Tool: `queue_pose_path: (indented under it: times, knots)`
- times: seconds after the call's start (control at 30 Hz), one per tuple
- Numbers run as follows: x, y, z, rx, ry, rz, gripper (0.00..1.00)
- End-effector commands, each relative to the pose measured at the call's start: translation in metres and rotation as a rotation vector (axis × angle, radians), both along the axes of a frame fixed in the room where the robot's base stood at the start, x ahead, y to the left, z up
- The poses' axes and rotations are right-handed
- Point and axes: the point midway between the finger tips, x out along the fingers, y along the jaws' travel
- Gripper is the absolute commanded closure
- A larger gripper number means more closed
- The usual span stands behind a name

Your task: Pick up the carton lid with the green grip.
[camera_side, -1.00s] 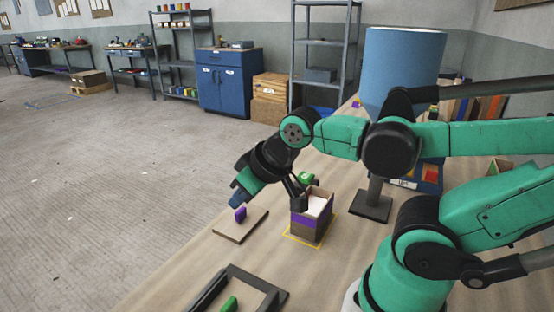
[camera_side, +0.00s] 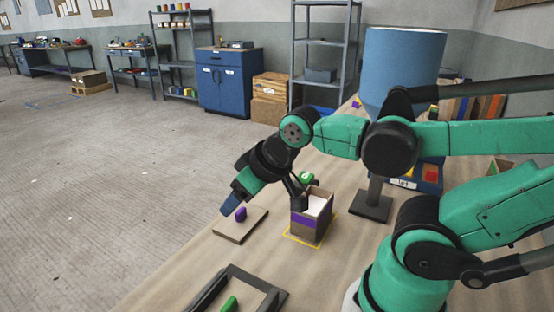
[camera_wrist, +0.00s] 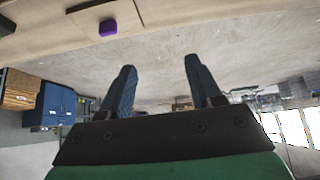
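One green grip (camera_side: 306,177) shows just behind the open carton (camera_side: 308,229), which has a purple band and pale contents; the lid under this grip is mostly hidden. Another green piece (camera_side: 229,304) shows at the bottom edge, at a dark frame; I cannot tell which one is on the carton lid. A flat brown lid (camera_side: 236,231) with a purple grip (camera_side: 241,214) lies left of the carton. My gripper (camera_side: 230,204) is above and beside the purple grip, apart from the green ones. Its blue fingers stand apart and empty in the wrist view (camera_wrist: 160,78).
A yellow outline surrounds the carton's base. A dark rectangular frame (camera_side: 275,300) lies at the front. A blue drum (camera_side: 402,60) and a stand with a dark square base (camera_side: 370,208) are to the right. Bench surface between lid and frame is clear.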

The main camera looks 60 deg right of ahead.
Motion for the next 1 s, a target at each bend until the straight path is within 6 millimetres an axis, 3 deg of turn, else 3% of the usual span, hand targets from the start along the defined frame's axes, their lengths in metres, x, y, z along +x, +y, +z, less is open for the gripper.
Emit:
queue_pose_path:
  times: [0.07,0.37,0.53,0.7,0.83,1.0]
  knots:
    - [0.0,0.0,0.0,0.0,0.0,0.0,0.21]
    - [0.0,0.003,-0.001,0.005,0.01,0.003,0.21]
    - [-0.007,0.039,-0.018,0.048,0.165,0.033,0.21]
    - [-0.028,0.081,-0.042,0.04,0.381,0.03,0.21]
    - [-0.042,0.097,-0.053,0.011,0.475,0.011,0.21]
    - [-0.046,0.101,-0.061,-0.002,0.503,0.0,0.21]
